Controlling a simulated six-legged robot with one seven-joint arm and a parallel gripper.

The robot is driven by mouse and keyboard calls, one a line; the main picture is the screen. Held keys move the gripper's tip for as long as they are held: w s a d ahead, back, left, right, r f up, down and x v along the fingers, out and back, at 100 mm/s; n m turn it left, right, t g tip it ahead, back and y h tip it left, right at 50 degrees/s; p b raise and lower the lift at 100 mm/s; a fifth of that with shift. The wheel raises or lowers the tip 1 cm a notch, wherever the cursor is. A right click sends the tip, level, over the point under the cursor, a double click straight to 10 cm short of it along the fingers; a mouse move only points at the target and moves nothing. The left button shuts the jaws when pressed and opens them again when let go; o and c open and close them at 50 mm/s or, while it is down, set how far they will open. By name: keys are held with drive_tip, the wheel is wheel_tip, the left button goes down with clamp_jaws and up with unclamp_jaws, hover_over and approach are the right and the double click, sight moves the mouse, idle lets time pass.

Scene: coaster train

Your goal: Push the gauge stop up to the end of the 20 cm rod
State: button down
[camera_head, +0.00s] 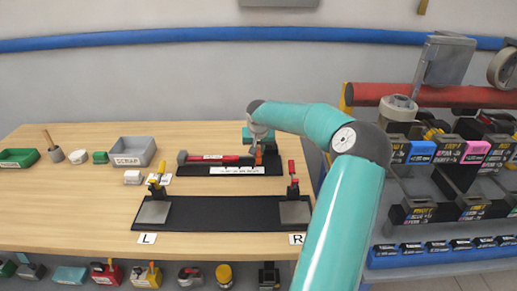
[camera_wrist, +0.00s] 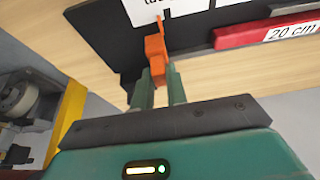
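The red rod (camera_head: 218,159) lies on the black gauge (camera_head: 205,170) at the back of the table. In the wrist view the red rod (camera_wrist: 262,32) bears a "20 cm" label, and its near end shows. The orange gauge stop (camera_wrist: 155,48) stands apart from that end, with a gap of black gauge between them. In the head view the orange stop (camera_head: 258,157) is partly hidden by my gripper (camera_head: 257,148). In the wrist view my gripper's two green fingers (camera_wrist: 160,86) flank the stop's lower part and look closed on it.
A black board (camera_head: 225,213) with two grey plates, marked L and R, lies in front of the gauge. A grey scrap bin (camera_head: 133,151) and small green boxes stand at left. A rack of coloured boxes (camera_head: 448,150) stands right of the table.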

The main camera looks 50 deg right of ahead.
sight(242, 163)
drive_tip(key=shift+w+a+f, duration=0.3)
drive_tip(key=shift+w+a, duration=0.05)
drive_tip(key=shift+a, duration=0.15)
drive_tip(key=shift+w+a+f, duration=0.25)
drive_tip(key=shift+w+a, duration=0.05)
drive_tip(key=shift+a, duration=0.2)
drive_tip(key=shift+w+a+r, duration=0.2)
drive_tip(key=shift+w+a, duration=0.4)
drive_tip(key=shift+w, duration=0.25)
drive_tip(key=shift+w+a+r, duration=0.15)
drive_tip(key=shift+w+a, duration=0.45)
drive_tip(key=shift+w, duration=0.25)
drive_tip(key=c, duration=1.4)
unclamp_jaws()
drive_tip(key=shift+r, duration=0.15)
drive_tip(key=shift+r, duration=0.1)
